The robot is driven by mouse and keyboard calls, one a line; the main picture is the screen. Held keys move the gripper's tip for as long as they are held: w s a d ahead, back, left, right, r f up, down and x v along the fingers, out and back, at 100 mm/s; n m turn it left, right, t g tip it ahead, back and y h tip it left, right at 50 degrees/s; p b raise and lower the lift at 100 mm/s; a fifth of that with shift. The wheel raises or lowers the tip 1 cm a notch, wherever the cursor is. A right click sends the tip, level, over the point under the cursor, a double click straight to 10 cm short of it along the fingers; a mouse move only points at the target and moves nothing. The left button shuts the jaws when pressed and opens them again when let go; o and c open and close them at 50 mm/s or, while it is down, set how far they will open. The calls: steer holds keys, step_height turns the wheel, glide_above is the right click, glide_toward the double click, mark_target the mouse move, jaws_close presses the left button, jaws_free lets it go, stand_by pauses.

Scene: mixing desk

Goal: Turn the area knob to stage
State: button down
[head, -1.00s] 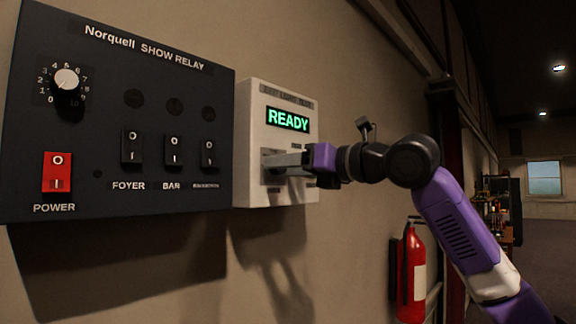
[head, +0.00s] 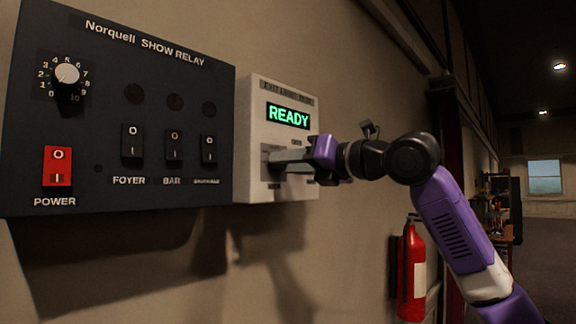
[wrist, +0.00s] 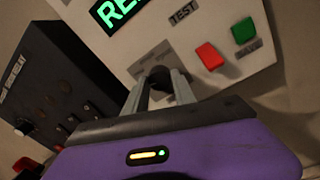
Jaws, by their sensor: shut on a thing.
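The white wall box (head: 256,130) carries a lit green READY display (head: 288,115). A dark round knob (wrist: 160,74) shows on this box in the wrist view, between my fingertips. My gripper (head: 272,158) reaches the box from the right, and it also shows in the wrist view (wrist: 161,82). Its two fingers are shut on the knob. The fingers and hand hide the knob in the head view. I cannot read the labels around the knob or tell where its pointer is.
The wrist view shows a red button (wrist: 209,56) and a green button (wrist: 243,31) close beside my fingers. The black Norquell panel (head: 100,110) with switches and a dial is to the left. A fire extinguisher (head: 411,270) hangs lower right.

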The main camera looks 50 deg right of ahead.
steer(key=m+h, duration=0.1)
steer(key=m, duration=1.2)
steer(key=m+h, duration=0.1)
steer(key=m, duration=1.1)
steer(key=shift+a+f+m, duration=0.1)
steer(key=shift+m, duration=0.3)
steer(key=c, duration=1)
jaws_free()
steer(key=shift+c, duration=0.2)
